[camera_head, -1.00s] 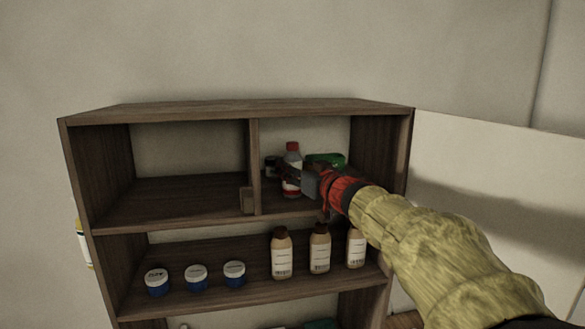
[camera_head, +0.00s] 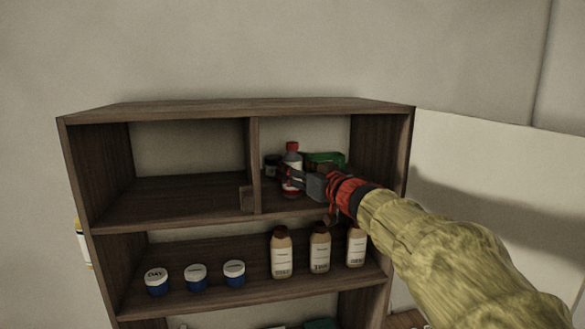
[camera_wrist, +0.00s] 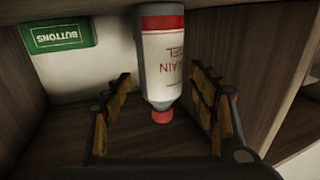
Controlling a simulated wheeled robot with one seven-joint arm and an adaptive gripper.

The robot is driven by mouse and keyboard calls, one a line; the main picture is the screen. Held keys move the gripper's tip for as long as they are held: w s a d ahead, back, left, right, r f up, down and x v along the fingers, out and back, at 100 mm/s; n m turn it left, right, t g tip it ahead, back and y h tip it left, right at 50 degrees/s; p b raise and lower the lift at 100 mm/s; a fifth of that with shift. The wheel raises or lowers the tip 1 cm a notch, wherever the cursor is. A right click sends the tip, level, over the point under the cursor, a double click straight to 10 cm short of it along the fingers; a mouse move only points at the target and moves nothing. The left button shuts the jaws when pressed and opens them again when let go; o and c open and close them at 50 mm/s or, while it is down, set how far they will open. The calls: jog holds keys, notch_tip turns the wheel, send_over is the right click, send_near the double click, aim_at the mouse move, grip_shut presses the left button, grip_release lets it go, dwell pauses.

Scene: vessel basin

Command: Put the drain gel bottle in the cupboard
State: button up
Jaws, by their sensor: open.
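The drain gel bottle (camera_head: 292,158) has a grey body, a white and red label and a red cap. It stands upright in the upper right compartment of the brown wooden cupboard (camera_head: 254,107). My gripper (camera_head: 288,179) reaches into that compartment from the right and partly hides the lower bottle. In the wrist view, the bottle (camera_wrist: 163,55) appears upside down, cap toward the bottom of the picture. The two fingers of my gripper (camera_wrist: 161,80) are spread on either side of it, with a gap visible on each side.
The upper left compartment is empty. Brown bottles (camera_head: 320,250) and blue jars (camera_head: 196,277) stand on the shelf below.

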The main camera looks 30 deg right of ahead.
jog(key=s, duration=1)
jog(key=shift+r, duration=0.15)
jog(key=s+a+f+g, duration=0.4)
jog(key=s+a+f, duration=0.2)
jog(key=s+f, duration=0.2)
jog(key=s+a+f+g, duration=0.4)
jog(key=s+a+f, duration=0.3)
jog(key=f, duration=0.5)
jog(key=s+a+f+g, duration=0.4)
jog(key=s+a+f, duration=0.2)
jog(key=s+f, duration=0.4)
jog(key=shift+s+a+f, duration=0.35)
jog(key=shift+s+a, duration=0.05)
jog(key=shift+s, duration=0.3)
jog(key=shift+f+b, duration=0.1)
jog(key=shift+b, duration=0.25)
